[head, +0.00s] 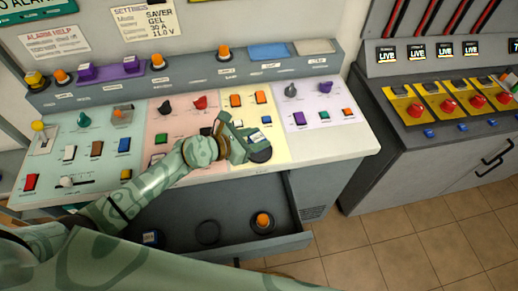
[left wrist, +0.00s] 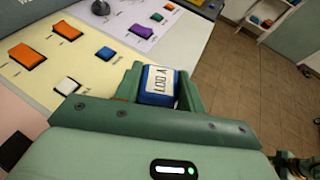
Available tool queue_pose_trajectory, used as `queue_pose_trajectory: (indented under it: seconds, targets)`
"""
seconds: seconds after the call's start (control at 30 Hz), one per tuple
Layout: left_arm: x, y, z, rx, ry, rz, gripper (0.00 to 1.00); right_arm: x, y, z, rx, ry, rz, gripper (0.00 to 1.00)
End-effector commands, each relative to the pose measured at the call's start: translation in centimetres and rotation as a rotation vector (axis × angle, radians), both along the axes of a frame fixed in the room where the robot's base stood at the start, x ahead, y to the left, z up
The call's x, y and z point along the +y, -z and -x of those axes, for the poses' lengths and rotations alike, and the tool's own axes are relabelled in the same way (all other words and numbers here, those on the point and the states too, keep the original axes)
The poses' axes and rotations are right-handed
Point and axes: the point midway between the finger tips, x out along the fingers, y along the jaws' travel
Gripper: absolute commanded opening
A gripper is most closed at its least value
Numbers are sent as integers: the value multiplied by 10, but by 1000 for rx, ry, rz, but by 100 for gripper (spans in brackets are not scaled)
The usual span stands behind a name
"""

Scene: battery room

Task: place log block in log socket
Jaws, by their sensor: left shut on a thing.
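My left gripper (head: 246,143) is over the cream section of the sloped control panel, near its front edge. In the left wrist view the gripper (left wrist: 160,92) is shut on a blue log block (left wrist: 158,80), whose white label appears to read "LOG A" upside down. The block sits between the two green fingers. In the head view the block is hidden or too small to make out. I cannot pick out the log socket for sure in either view. My right gripper does not show.
The control panel (head: 325,139) carries coloured switches and knobs close around the gripper. A labelled ledge (head: 195,75) runs behind. Tiled floor (head: 400,240) is clear at right.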

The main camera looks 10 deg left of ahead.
Motion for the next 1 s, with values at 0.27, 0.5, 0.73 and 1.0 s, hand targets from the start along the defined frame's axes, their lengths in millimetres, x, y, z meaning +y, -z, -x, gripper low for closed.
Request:
queue_pose_trajectory:
  seconds: [0.27, 0.5, 0.73, 1.0]
  targets:
    - [-3, 30, -21, 1, -1, 1, 16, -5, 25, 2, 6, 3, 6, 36]
    - [-2, 54, -19, 0, 0, 1, 16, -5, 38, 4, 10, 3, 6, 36]
    - [-2, 52, -19, -1, 0, 0, 16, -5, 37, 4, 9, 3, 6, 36]
    - [-2, 55, -19, -1, 0, 0, 61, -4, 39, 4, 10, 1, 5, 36]
